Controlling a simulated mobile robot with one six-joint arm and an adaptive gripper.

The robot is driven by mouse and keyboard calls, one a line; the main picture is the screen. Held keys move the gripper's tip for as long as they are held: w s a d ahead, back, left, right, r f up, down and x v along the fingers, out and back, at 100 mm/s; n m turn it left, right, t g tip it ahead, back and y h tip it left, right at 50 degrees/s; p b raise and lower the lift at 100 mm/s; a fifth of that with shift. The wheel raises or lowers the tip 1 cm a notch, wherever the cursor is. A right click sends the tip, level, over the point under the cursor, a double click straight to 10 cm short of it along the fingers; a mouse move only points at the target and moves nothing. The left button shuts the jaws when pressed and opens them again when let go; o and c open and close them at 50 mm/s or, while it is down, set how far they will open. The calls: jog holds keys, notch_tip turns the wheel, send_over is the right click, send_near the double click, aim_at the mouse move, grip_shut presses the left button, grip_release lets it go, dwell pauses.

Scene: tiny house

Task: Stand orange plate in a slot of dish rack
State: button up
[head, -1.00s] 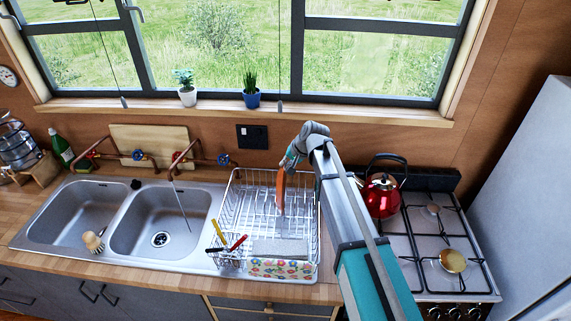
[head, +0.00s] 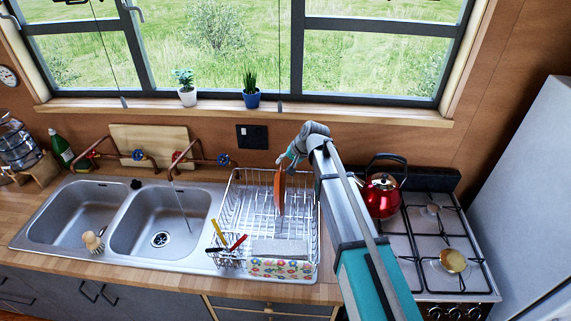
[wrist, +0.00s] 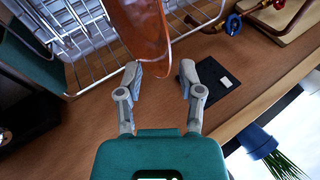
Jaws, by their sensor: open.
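The orange plate (head: 280,193) stands on edge, close to upright, in the wire dish rack (head: 236,187). In the head view it is nearly edge-on, so which slot it is in is hard to tell. My gripper (head: 287,161) is at the plate's upper back edge. In the wrist view the fingers of my gripper (wrist: 160,73) are spread apart, and the rim of the orange plate (wrist: 146,30) reaches just between or ahead of the tips, nearer the left finger. Any slight contact with that finger is unclear. The rack (wrist: 85,62) also shows there.
Utensils (head: 228,243) and a patterned sponge-like item (head: 281,268) sit at the rack's front. A double sink (head: 160,222) lies left. A red kettle (head: 381,196) stands on the stove right of my arm. Taps (wrist: 262,8) and a potted plant (wrist: 258,140) are nearby.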

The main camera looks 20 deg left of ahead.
notch_tip(320, 180, up, 14)
jog(key=p, duration=1.4)
dwell(1.0)
jog(key=s+d+f+h+b, duration=0.2)
jog(key=s+d+f+b, duration=0.4)
jog(key=d, duration=0.8)
jog(key=s+d+f+h+b, duration=0.2)
jog(key=s+d+f+b, duration=0.4)
jog(key=d, duration=0.8)
jog(key=s+d+f+m+g+h+b, duration=0.1)
jog(key=s+d+f+h+b, duration=0.1)
jog(key=s+d+f+b, duration=0.5)
jog(key=d+f+b, duration=0.3)
jog(key=d+f, duration=0.3)
jog(key=d, duration=0.1)
jog(key=shift+d, duration=0.4)
jog(key=shift+s, duration=0.1)
